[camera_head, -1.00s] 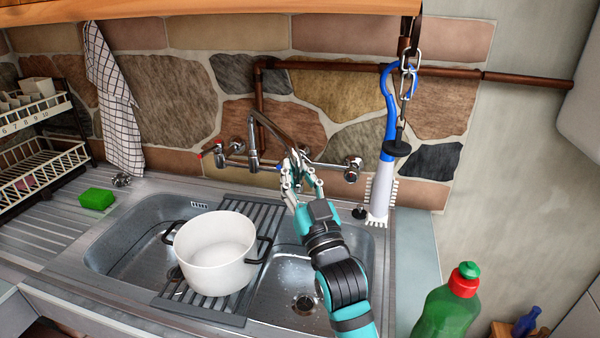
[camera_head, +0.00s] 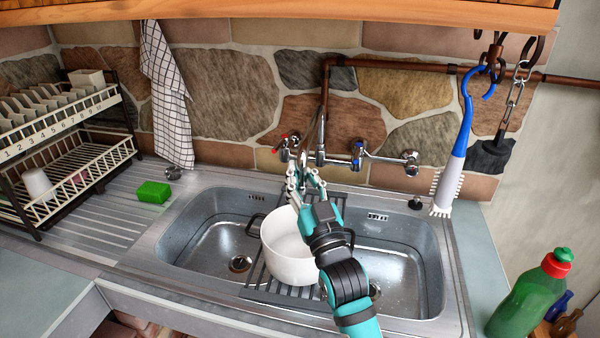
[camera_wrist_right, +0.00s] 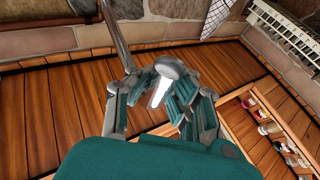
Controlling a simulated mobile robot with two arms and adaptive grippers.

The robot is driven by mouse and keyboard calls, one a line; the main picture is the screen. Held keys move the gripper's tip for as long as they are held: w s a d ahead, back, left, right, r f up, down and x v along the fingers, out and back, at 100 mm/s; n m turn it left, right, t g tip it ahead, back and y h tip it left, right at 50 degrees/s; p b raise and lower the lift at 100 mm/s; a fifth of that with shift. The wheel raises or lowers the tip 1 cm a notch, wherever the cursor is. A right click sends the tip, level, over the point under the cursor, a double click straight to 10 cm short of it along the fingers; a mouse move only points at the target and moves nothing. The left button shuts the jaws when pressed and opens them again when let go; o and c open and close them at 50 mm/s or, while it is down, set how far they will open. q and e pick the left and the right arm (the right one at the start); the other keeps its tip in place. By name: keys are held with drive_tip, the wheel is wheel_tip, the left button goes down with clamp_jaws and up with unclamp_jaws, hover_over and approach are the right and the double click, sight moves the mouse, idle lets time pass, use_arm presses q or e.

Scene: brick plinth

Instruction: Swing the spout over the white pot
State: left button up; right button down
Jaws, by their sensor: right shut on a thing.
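The white pot (camera_head: 287,262) stands on the dark slatted rack across the middle of the sink, partly hidden by my right arm. The metal spout (camera_head: 320,128) rises from the wall tap and comes down toward me into my right gripper (camera_head: 305,180). The gripper is shut on it, above and behind the pot's back rim. In the right wrist view the spout tube (camera_wrist_right: 116,38) runs down to the fingers (camera_wrist_right: 160,95), and a pale metal end shows between them. Whether the spout's mouth is over the pot I cannot tell. My left gripper is out of view.
A blue-handled brush (camera_head: 455,160) hangs at the right, by a chain (camera_head: 513,100). A green bottle (camera_head: 525,300) stands at the right front. A green sponge (camera_head: 153,192) lies on the drainboard (camera_head: 95,215), beside a dish rack (camera_head: 75,160). Tap handles (camera_head: 411,163) flank the spout.

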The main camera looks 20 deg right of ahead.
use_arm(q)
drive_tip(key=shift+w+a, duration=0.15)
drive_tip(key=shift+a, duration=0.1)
use_arm(e)
drive_tip(key=shift+w+a+f, duration=0.1)
drive_tip(key=shift+a+f, duration=0.2)
drive_tip(key=shift+a, duration=0.2)
